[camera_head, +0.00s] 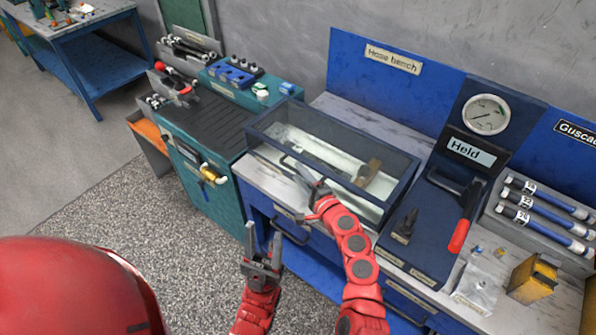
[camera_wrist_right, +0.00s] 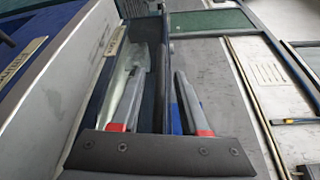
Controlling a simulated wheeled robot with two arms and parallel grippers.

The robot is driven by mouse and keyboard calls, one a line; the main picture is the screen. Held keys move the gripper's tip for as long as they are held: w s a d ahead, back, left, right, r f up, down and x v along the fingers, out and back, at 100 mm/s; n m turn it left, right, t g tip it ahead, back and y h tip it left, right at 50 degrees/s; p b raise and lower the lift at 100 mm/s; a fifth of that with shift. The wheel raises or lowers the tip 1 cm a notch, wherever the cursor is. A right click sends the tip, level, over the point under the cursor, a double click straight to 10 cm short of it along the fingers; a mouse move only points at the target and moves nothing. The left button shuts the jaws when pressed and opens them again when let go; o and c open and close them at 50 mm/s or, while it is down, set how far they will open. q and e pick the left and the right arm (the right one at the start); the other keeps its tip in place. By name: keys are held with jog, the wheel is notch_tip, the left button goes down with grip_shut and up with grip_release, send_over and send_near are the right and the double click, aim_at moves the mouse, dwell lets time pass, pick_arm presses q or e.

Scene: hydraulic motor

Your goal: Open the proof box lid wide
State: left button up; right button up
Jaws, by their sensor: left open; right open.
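The proof box (camera_head: 398,190) is a dark blue-framed case on the bench, with a clear top lid (camera_head: 345,140) that looks closed. Through the lid I see a pale inside and a brown piece. A dark bar handle (camera_head: 287,163) runs along the lid's front edge. My right gripper (camera_head: 312,184) is open at the box's front, by the handle. In the right wrist view its fingers (camera_wrist_right: 160,80) stand on either side of a dark bar; contact cannot be told. My left gripper (camera_head: 263,243) is open and empty, lower, in front of the bench drawers.
Right of the box stands a gauge block with a "Held" label (camera_head: 471,151) and a red-handled lever (camera_head: 464,220). Hoses (camera_head: 545,215) lie in a tray further right. A teal tool cart (camera_head: 205,185) stands left. The speckled floor (camera_head: 150,225) is clear.

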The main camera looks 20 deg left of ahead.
jog(key=shift+x, duration=0.8)
grip_shut()
dwell(1.0)
